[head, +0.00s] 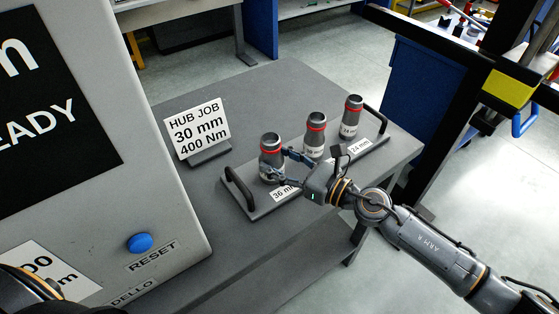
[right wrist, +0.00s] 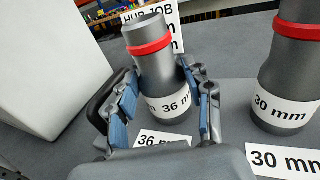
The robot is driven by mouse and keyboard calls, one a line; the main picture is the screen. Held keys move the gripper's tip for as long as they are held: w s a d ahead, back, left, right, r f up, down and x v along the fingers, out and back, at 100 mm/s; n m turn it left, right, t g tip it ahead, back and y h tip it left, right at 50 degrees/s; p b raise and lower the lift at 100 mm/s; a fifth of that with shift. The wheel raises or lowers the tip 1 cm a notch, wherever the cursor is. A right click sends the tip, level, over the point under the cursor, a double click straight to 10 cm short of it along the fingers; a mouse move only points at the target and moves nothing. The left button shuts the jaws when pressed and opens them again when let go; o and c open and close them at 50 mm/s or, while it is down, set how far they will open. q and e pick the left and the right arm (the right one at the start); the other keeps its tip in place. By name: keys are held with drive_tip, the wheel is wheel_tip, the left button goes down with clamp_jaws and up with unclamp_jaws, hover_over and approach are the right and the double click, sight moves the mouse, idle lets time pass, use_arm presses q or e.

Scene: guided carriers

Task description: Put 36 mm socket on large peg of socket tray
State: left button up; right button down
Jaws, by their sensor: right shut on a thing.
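The 36 mm socket (head: 270,147), a grey cylinder with a red band, stands upright at the left end of the socket tray (head: 233,188). My right gripper (head: 276,167) is shut on its lower part from the right. In the right wrist view the fingers (right wrist: 165,88) lie on both sides of the 36 mm socket (right wrist: 155,65), whose white label faces me. The large peg is hidden, and I cannot tell whether the socket's base is fully down on the tray. My left gripper is not in view.
The 30 mm socket (head: 315,140) and the 24 mm socket (head: 351,115) stand in a row on the tray. A job sign (head: 198,130) stands behind it. A grey cabinet with a blue reset button (head: 139,243) is at left.

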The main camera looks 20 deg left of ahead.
drive_tip(key=c, duration=0.6)
unclamp_jaws()
drive_tip(key=shift+o, duration=0.2)
drive_tip(key=shift+r, duration=0.1)
drive_tip(key=v, duration=0.3)
drive_tip(key=b+v, duration=0.1)
drive_tip(key=v, duration=0.3)
drive_tip(key=b+v, duration=0.1)
drive_tip(key=v, duration=0.3)
drive_tip(key=shift+s+d+f, duration=0.1)
drive_tip(key=shift+d+f, duration=0.05)
drive_tip(key=shift+f, duration=0.1)
drive_tip(key=shift+s+d+r+b, duration=0.15)
drive_tip(key=shift+d+b, duration=0.15)
drive_tip(key=shift+d, duration=0.05)
drive_tip(key=shift+r, duration=0.1)
